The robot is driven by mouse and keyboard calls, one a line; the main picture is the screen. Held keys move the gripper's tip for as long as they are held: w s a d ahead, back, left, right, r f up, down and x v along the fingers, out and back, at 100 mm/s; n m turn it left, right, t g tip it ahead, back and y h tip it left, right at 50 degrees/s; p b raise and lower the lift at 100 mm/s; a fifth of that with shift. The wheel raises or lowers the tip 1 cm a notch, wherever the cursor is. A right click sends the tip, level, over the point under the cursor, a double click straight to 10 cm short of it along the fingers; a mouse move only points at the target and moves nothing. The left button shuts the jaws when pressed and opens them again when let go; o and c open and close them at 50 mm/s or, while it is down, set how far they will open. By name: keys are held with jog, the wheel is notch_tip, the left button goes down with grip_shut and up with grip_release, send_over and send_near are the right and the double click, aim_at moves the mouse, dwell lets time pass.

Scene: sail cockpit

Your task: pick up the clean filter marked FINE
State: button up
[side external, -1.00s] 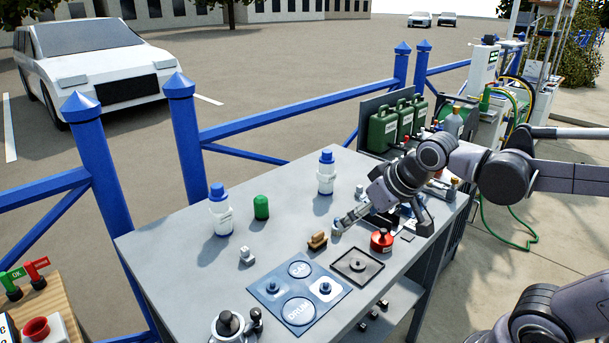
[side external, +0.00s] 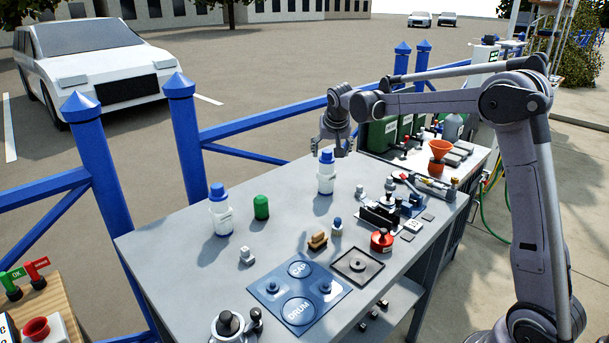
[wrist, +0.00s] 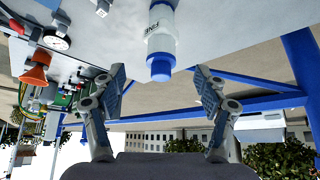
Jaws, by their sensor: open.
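A white filter bottle with a blue cap (side external: 326,178) stands upright near the far edge of the grey table (side external: 165,250). In the wrist view this filter (wrist: 162,32) carries dark lettering that appears to read FINE. A second white bottle with a blue cap (side external: 220,215) stands to its left, its label too small to read. My gripper (side external: 328,151) is open and empty at the cap of the farther bottle. In the wrist view the fingers (wrist: 160,78) are spread to either side, with the cap centred between them; contact cannot be told.
A green capped cylinder (side external: 261,207) stands between the bottles. A blue panel with round pads (side external: 265,305), a red canister (side external: 381,241) and several tools lie nearer and to the right. Blue railing (side external: 290,115) runs behind the table. The table's left part is clear.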

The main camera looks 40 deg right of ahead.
aim_at(327, 168)
jog(key=x, duration=0.7)
jog(key=shift+w+d+r, duration=0.15)
jog(key=shift+w+d, duration=0.1)
jog(key=shift+d, duration=0.15)
jog(key=shift+a+x, duration=0.1)
jog(key=shift+x, duration=1.25)
jog(key=shift+a+x, duration=0.15)
jog(key=shift+x, duration=1.2)
jog(key=shift+w, duration=0.2)
jog(key=c, duration=1.3)
